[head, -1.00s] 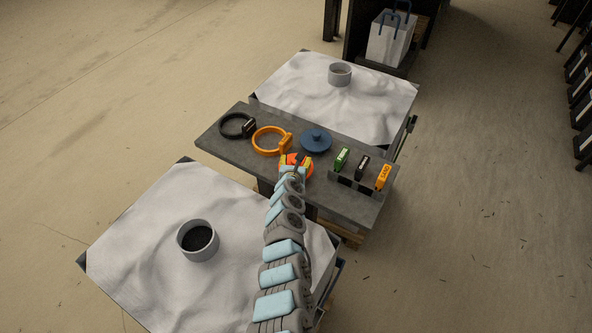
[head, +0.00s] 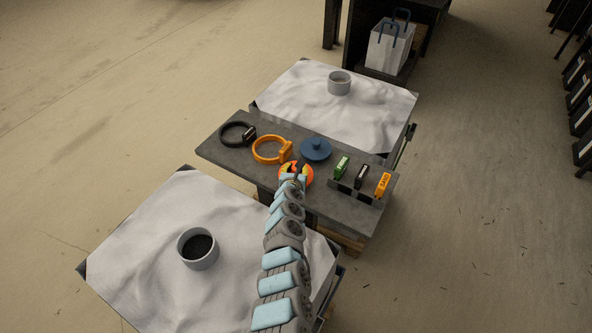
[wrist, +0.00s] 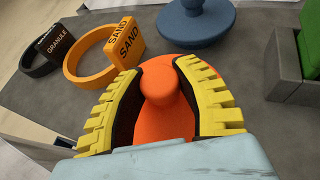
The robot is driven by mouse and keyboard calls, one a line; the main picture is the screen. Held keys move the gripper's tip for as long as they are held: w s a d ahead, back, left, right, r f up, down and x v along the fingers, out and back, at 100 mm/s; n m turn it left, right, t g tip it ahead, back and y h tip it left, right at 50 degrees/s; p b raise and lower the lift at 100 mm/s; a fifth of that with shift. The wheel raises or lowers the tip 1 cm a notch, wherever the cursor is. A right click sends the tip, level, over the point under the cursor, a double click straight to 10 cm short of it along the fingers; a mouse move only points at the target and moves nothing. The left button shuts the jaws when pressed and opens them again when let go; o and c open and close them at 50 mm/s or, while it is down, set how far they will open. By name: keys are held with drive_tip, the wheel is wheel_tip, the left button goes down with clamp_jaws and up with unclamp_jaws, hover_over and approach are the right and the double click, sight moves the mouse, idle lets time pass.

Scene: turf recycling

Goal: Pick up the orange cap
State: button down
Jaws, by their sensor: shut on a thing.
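The orange cap (wrist: 165,112) is a round disc with a knob on top, on the dark grey table. In the wrist view my gripper (wrist: 163,85) has its yellow ribbed fingers on either side of the knob, shut on the cap. In the head view the cap (head: 296,172) shows around my gripper (head: 298,169) near the table's front edge. My gripper and arm hide part of the cap, and I cannot tell whether it is lifted off the table.
An orange ring clamp (head: 268,150) labelled SAND, a black ring clamp (head: 236,133) and a blue cap (head: 315,149) sit close by on the table (head: 222,154). A rack with green, black and orange tags (head: 361,177) stands right. Grey cups stand on white sheets (head: 125,245) in front and behind.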

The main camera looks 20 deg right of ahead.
wheel_tip(320, 180, up, 3)
drive_tip(key=shift+p, duration=0.95)
drive_tip(key=s+r+p, duration=0.9)
drive_tip(key=s+p, duration=0.5)
drive_tip(key=p, duration=0.1)
drive_tip(key=shift+a+r+p, duration=0.15)
drive_tip(key=shift+a+p, duration=0.05)
drive_tip(key=shift+p, duration=0.1)
idle(0.4)
